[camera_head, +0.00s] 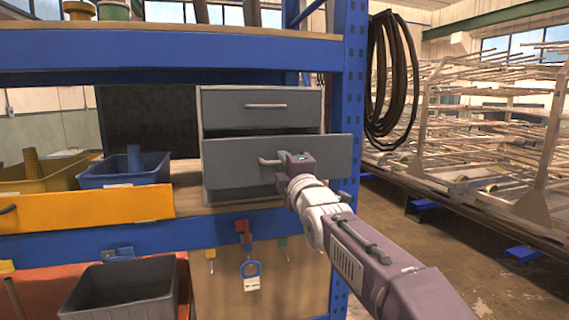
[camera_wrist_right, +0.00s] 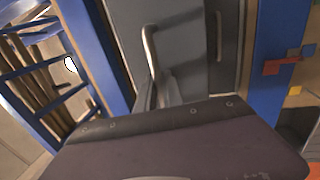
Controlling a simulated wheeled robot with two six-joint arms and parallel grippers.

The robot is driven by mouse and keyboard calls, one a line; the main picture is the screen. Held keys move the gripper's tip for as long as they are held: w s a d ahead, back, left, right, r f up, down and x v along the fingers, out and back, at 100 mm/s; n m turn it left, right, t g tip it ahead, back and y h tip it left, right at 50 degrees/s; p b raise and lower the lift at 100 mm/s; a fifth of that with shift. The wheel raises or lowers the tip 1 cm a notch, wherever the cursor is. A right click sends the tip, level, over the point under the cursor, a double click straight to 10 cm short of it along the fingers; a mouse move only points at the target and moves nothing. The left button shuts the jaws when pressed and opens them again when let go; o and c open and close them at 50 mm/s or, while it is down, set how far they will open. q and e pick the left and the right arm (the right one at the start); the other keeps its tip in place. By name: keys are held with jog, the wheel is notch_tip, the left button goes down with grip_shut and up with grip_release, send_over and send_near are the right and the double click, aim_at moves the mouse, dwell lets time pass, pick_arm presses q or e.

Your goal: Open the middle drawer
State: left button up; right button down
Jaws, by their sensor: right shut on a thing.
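A grey drawer unit (camera_head: 262,97) stands on the blue rack's shelf in the head view. Its middle drawer (camera_head: 330,156) is pulled partway out, with a dark gap above its front. The top drawer, with a straight handle (camera_head: 266,106), is shut. My right gripper (camera_head: 284,160) is at the middle drawer's handle (camera_head: 268,162) and shut on it. In the right wrist view the handle (camera_wrist_right: 150,45) runs down to the fingers (camera_wrist_right: 157,95), whose tips are partly hidden by the gripper body. My left gripper is not in view.
The blue rack post (camera_head: 349,90) stands just right of the drawers, with a coiled black hose (camera_head: 377,85) on it. Blue (camera_head: 125,170) and yellow bins (camera_head: 85,208) sit to the left. Keys and tags (camera_head: 250,270) hang below. Floor at right (camera_head: 430,240) is open.

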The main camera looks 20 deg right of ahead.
jog(key=c, duration=1.8)
grip_release()
jog(key=shift+d, duration=0.1)
jog(key=s, duration=0.3)
jog(key=s+f+b, duration=0.1)
jog(key=s, duration=0.2)
jog(key=s+b, duration=0.1)
jog(key=s, duration=0.2)
jog(key=shift+d+f, duration=0.15)
jog(key=shift+f, duration=0.25)
jog(key=shift+w, duration=0.1)
